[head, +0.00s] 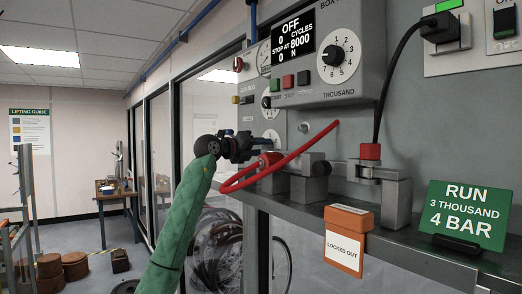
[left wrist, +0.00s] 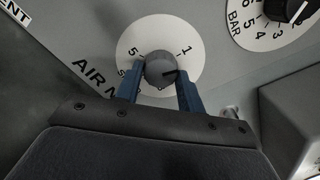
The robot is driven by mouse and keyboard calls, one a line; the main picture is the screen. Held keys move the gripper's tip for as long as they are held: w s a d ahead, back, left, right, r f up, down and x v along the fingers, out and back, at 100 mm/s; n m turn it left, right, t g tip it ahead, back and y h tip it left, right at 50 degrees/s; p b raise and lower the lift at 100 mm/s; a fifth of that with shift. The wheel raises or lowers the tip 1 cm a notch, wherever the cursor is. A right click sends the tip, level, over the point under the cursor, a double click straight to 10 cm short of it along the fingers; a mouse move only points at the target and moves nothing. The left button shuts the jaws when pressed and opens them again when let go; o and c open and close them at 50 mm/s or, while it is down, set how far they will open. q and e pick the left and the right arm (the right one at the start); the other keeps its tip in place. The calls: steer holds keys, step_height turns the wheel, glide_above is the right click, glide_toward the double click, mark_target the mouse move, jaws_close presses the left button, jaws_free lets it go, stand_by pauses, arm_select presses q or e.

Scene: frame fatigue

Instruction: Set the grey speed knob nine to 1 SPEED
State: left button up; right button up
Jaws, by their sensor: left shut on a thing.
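The grey knob (left wrist: 160,70) sits at the middle of a white dial (left wrist: 158,27) in the left wrist view. A 5 shows at the dial's left and a 1 at its right; the lower part is mostly hidden. A dark mark on the knob's face points to the right and slightly down. My left gripper (left wrist: 160,88) has its blue fingers on both sides of the knob, shut on it. In the head view my left gripper (head: 258,142) reaches the panel from the left, and the knob cannot be made out there. My right gripper is not in view.
A BAR dial with a black knob (left wrist: 292,8) is close at the upper right. A THOUSAND knob (head: 333,55) is on the control box, whose display (head: 294,40) reads OFF. A red hose (head: 300,150) curves near my gripper. A green RUN sign (head: 466,213) stands on the ledge.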

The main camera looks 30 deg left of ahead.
arm_select(q)
steer(key=shift+n, duration=1.5)
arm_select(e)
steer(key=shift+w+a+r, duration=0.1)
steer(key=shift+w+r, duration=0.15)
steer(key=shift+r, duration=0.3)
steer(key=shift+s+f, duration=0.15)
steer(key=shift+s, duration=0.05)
arm_select(q)
steer(key=o, duration=1)
steer(key=shift+c, duration=0.2)
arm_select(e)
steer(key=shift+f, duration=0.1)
arm_select(q)
steer(key=shift+s+a+b, duration=0.1)
steer(key=shift+s+b, duration=0.1)
steer(key=shift+b, duration=0.1)
steer(key=b+v, duration=0.3)
steer(key=v, duration=0.4)
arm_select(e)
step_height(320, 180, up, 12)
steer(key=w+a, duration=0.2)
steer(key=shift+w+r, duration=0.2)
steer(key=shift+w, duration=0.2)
arm_select(q)
steer(key=shift+s+a, duration=0.1)
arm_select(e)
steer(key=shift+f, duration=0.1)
